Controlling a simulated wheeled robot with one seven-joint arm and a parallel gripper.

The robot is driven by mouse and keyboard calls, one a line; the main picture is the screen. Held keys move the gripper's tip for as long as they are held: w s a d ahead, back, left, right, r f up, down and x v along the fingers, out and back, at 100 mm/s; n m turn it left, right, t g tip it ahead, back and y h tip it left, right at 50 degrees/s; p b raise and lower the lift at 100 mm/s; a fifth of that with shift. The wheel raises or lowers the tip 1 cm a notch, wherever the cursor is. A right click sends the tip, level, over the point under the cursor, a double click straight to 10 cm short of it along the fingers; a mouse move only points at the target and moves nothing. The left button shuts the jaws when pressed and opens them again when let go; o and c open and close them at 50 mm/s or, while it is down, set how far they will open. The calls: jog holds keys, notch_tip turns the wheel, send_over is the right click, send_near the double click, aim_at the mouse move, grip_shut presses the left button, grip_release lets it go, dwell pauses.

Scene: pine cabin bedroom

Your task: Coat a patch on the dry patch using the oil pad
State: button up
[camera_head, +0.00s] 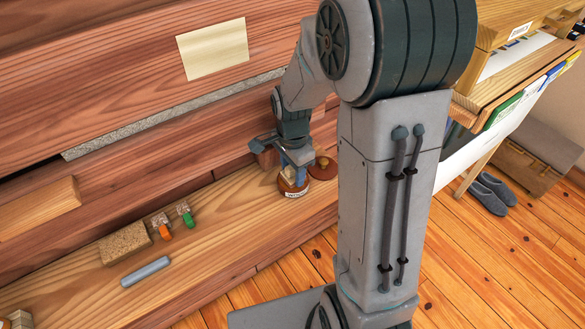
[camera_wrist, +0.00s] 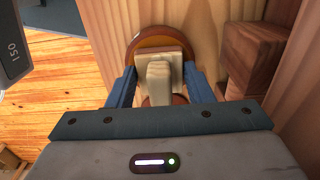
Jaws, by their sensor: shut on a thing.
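My gripper (camera_head: 294,172) is low over the bench at the wall, and its blue fingers show in the wrist view (camera_wrist: 158,88). The fingers are shut on the oil pad, a pale square block with a raised grip (camera_wrist: 158,75). The pad is over a round amber-brown tin (camera_wrist: 134,42); I cannot tell whether it touches the contents. The labelled tin (camera_head: 292,193) stands on the bench in the head view, where the fingers mostly hide the pad. A pale rectangle (camera_head: 213,48), apparently the dry patch, is on the red-brown plank wall, up and left of my gripper.
A reddish round lid (camera_head: 323,167) lies right of the tin. A dark wood block (camera_wrist: 257,52) is close to the right finger. Left along the bench (camera_head: 215,232) are a cork-like block (camera_head: 125,243), orange- and green-handled brushes (camera_head: 164,232), and a grey bar (camera_head: 145,271).

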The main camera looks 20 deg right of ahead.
jog(key=shift+r+p, duration=2.6)
jog(key=shift+r, duration=0.85)
